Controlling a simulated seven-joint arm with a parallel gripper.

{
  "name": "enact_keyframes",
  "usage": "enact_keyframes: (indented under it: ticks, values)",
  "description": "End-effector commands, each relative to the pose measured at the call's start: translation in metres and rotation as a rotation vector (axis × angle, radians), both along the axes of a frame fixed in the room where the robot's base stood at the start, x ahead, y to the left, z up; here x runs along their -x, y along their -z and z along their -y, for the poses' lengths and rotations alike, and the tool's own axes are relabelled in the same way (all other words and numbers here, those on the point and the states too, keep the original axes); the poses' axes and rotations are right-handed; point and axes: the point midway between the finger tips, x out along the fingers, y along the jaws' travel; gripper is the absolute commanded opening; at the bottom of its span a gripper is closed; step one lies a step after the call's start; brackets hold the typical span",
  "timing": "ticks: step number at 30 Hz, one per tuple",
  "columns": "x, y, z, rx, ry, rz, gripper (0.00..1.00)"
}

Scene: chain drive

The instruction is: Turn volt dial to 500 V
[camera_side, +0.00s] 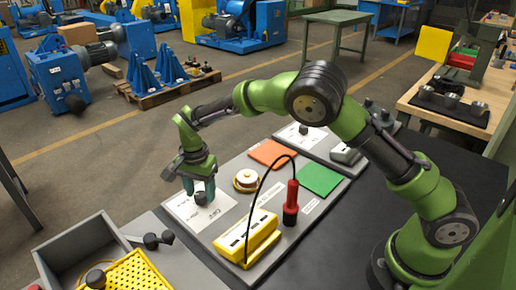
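My gripper (200,190) points down over a white label plate (184,208) at the left end of the grey panel. A small dark dial knob (201,198) sits on that plate, at or between my fingertips. I cannot tell whether the fingers touch it. Printed marks (209,214) lie on the plate near the knob, too small to read. A second white plate with a dark knob (303,129) lies at the far end of the panel. I cannot tell from the text which dial is the volt dial.
A yellow device (247,238) with a black cable, a red cylindrical probe (291,205), a round white-and-yellow part (246,180), an orange pad (271,153) and a green pad (319,179) share the panel. A grey bin (85,252) and yellow perforated tray (142,274) stand at front left.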

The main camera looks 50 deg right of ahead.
Motion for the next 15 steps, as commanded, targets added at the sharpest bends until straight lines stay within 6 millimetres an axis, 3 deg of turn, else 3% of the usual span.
enact_keyframes:
  ticks: [10,15]
  values:
    - [0.000,0.000,0.000,0.001,-0.002,-0.002,0.63]
    - [0.000,-0.016,0.000,0.000,-0.003,0.000,0.63]
